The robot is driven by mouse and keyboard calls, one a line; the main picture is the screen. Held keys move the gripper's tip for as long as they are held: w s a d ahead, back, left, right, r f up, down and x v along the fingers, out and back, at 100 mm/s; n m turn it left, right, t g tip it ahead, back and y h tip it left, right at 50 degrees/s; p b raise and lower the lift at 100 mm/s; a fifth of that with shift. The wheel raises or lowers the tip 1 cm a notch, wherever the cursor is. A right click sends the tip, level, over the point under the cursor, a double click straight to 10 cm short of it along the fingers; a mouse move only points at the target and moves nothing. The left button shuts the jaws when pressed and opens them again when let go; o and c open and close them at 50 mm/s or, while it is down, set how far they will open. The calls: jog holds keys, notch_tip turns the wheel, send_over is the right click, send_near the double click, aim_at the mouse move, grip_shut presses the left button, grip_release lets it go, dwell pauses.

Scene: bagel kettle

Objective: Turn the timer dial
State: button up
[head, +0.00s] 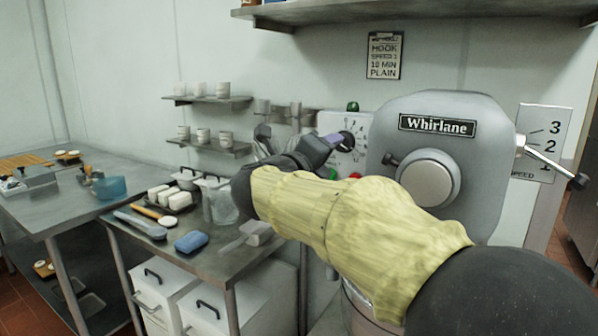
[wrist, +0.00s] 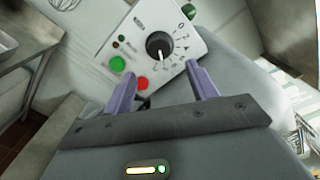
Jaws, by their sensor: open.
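The timer dial (wrist: 158,46) is a round black knob with a light pointer mark, on a white control panel (wrist: 190,62) with numbers around it. In the head view the panel (head: 356,128) is on the wall left of the Whirlane mixer, and the dial (head: 347,138) is partly hidden by my gripper. My gripper (wrist: 161,76) is open, its two purple fingers apart and pointing at the panel. In the wrist view the dial appears beyond and between the fingertips, with nothing held. In the head view my gripper (head: 332,141) is close to the dial; I cannot tell whether it touches.
A green button (wrist: 117,64) and a red button (wrist: 141,83) sit below the dial. The grey mixer (head: 455,112) with a lever stands right of the panel. A metal table (head: 215,262) with tubs and a blue sponge (head: 191,242) lies to the left, under small wall shelves (head: 215,99).

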jog(key=v, duration=1)
jog(key=shift+s, duration=0.15)
jog(key=shift+a, duration=0.1)
jog(key=w+f+n+t+y, duration=0.3)
jog(key=w+f+n+y, duration=0.35)
jog(key=n, duration=0.55)
notch_tip(320, 180, down, 12)
jog(key=n+g+y, duration=0.3)
jog(key=n+y, duration=0.2)
jog(key=n, duration=0.4)
jog(key=s+d+f+n+g, duration=0.5)
jog(key=s+f+g, duration=0.1)
jog(key=s+f, duration=0.45)
jog(key=s+d+f+n+g, duration=0.55)
jog(key=s+f, duration=0.35)
jog(key=f, duration=0.3)
jog(key=w+p+v, duration=0.2)
jog(key=p+v, duration=0.7)
jog(key=p, duration=0.1)
jog(key=w+a+r+p+v, duration=0.1)
jog(key=w+p+v, duration=0.1)
jog(key=p+v, duration=0.8)
jog(key=shift+a+r+h, duration=0.3)
jog(key=shift+r+h, duration=0.15)
